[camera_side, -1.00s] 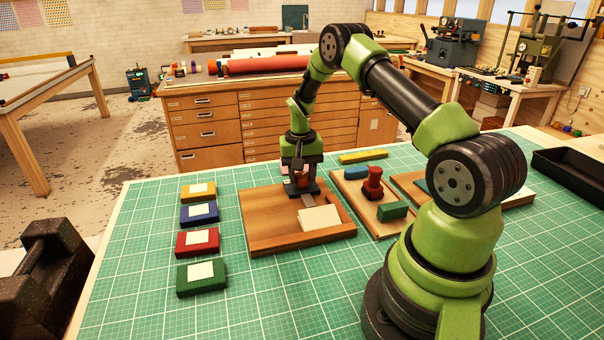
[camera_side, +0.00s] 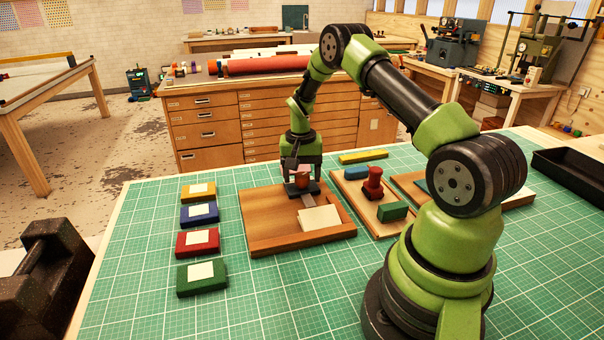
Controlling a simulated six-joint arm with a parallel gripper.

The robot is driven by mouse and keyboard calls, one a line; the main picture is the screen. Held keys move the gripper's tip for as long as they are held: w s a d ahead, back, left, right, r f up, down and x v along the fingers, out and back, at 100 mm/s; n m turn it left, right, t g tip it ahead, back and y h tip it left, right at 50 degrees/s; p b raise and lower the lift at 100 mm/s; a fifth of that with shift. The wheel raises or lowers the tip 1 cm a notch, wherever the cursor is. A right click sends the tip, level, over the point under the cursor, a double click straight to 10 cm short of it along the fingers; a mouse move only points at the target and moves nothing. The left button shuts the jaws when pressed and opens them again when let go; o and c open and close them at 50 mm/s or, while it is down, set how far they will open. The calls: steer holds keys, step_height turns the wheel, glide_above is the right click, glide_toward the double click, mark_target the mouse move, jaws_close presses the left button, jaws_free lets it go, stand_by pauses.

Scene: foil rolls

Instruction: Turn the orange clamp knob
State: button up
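The orange-red clamp knob (camera_side: 302,181) stands on a dark clamp base (camera_side: 304,191) at the back of a wooden board (camera_side: 270,230). A grey strip runs from the base toward a cream block (camera_side: 319,218) on the same board. My gripper (camera_side: 301,172) points down at the knob, with its fingers around or just above the knob's top. The fingers partly hide the knob. At this size I cannot tell whether they touch it or how wide they stand.
A second board (camera_side: 356,208) to the right holds a red knobbed piece (camera_side: 373,182), a green block (camera_side: 392,210) and a blue block (camera_side: 356,173). A yellow bar (camera_side: 363,157) lies behind. Several coloured labelled blocks stand left. The green mat in front is clear.

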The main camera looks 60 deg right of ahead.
mark_target(300, 175)
step_height(300, 175, up, 10)
steer(key=shift+w, duration=0.15)
stand_by(0.5)
steer(key=s+a+r+n+t, duration=0.2)
steer(key=a+r, duration=0.5)
steer(key=s+a+r+n+t, duration=0.2)
steer(key=a+r, duration=0.5)
steer(key=r, duration=0.1)
steer(key=s+a+r+n+t+y, duration=0.2)
steer(key=s+a+n+t, duration=0.1)
steer(key=s+a, duration=0.7)
steer(key=s+n, duration=0.1)
steer(key=s, duration=0.3)
steer(key=shift+s+a+r+t, duration=0.15)
steer(key=shift+a+t, duration=0.05)
steer(key=shift+t, duration=0.1)
